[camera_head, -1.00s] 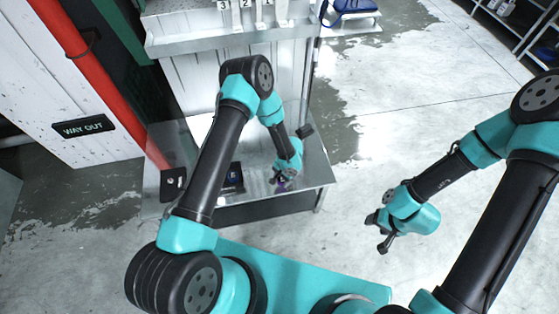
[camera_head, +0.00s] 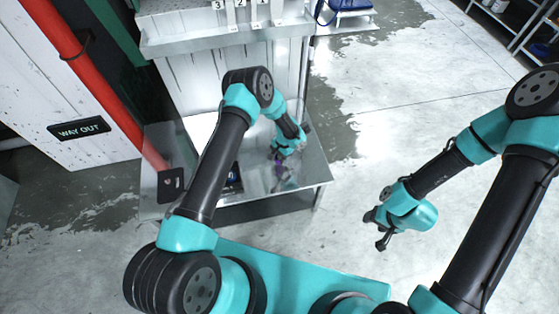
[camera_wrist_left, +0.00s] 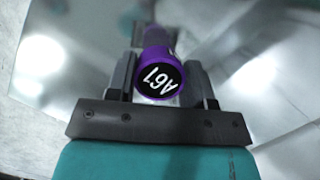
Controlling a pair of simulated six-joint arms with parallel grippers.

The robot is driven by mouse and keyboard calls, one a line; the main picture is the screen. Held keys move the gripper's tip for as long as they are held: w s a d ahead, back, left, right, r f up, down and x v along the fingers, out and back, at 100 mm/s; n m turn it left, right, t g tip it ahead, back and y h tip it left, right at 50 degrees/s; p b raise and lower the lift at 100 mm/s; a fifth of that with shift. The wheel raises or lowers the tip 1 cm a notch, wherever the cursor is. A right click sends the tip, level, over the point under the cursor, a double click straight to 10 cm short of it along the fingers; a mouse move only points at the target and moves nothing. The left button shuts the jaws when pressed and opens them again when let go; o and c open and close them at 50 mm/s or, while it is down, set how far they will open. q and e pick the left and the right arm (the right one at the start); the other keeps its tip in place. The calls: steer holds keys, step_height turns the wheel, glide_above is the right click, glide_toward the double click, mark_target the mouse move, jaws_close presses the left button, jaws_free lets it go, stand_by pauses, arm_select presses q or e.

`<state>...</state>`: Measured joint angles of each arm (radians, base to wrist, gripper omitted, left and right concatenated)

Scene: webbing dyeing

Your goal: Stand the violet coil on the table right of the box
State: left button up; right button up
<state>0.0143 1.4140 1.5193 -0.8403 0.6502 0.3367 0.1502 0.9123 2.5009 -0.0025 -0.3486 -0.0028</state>
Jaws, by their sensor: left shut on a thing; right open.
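The violet coil (camera_wrist_left: 180,62) shows in the left wrist view between the two fingers, its round black end marked "A61" facing the camera. My left gripper (camera_wrist_left: 160,84) is shut on it. In the head view my left gripper (camera_head: 278,157) is over the right half of the metal table (camera_head: 308,172), with a small bit of violet below it. I cannot tell whether the coil touches the table. A dark blue box-like thing (camera_head: 234,178) sits left of the gripper, partly hidden by my left arm. My right gripper (camera_head: 379,232) is open and empty, off the table's right side.
A metal shelf with numbered tags (camera_head: 240,20) stands behind the table. A black bracket-like piece (camera_head: 171,184) is at the table's left edge. A blue item (camera_head: 345,8) lies at the back. The table's right part is bare around the gripper.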

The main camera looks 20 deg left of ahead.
mark_target(279, 160)
arm_select(q)
steer(key=shift+w, duration=0.25)
steer(key=shift+w+x, duration=0.2)
steer(key=shift+x, duration=0.65)
steer(key=shift+w+x, duration=0.2)
steer(key=shift+x, duration=0.65)
steer(key=shift+d+f, duration=0.1)
steer(key=shift+f, duration=0.1)
steer(key=o, duration=0.9)
steer(key=v, duration=1.2)
steer(key=shift+w+r, duration=0.1)
